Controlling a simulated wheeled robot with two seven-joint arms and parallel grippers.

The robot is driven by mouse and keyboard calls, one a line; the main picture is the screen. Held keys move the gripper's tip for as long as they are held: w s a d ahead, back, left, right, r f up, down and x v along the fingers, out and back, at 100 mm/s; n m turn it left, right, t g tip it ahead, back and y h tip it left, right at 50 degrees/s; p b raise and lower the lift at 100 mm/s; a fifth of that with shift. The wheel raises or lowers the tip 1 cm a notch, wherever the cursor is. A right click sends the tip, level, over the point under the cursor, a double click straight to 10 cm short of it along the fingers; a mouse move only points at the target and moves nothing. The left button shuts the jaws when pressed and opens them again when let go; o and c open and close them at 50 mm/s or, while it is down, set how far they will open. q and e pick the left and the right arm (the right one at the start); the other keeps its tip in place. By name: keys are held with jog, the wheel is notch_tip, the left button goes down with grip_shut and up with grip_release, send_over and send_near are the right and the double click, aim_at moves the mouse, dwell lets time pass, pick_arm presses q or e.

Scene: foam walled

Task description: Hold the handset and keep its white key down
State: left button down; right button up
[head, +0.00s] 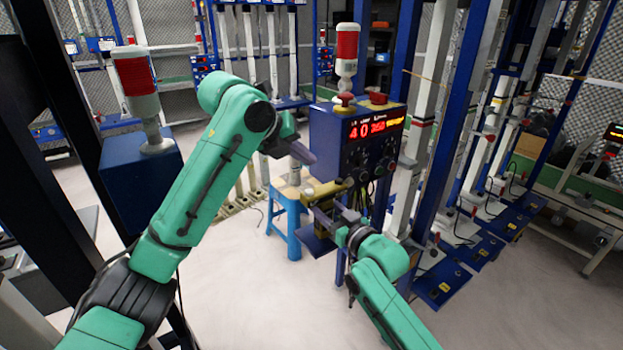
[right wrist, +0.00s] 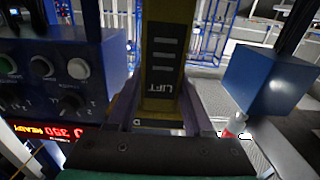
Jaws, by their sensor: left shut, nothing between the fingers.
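The handset (right wrist: 165,60) is a dark yellow body with a black face marked LIFT, upright in the middle of the right wrist view. It also shows as a small yellowish block (head: 326,191) in the head view, in front of the blue control box. I cannot make out its white key.
The blue control box (head: 335,135) has a red lit display, knobs and a red-and-white beacon (head: 347,50) on top. A blue stool (head: 287,215) stands behind the grippers. Blue posts and racks rise on the right. The pale floor at front centre is clear.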

jog(key=o, duration=0.4)
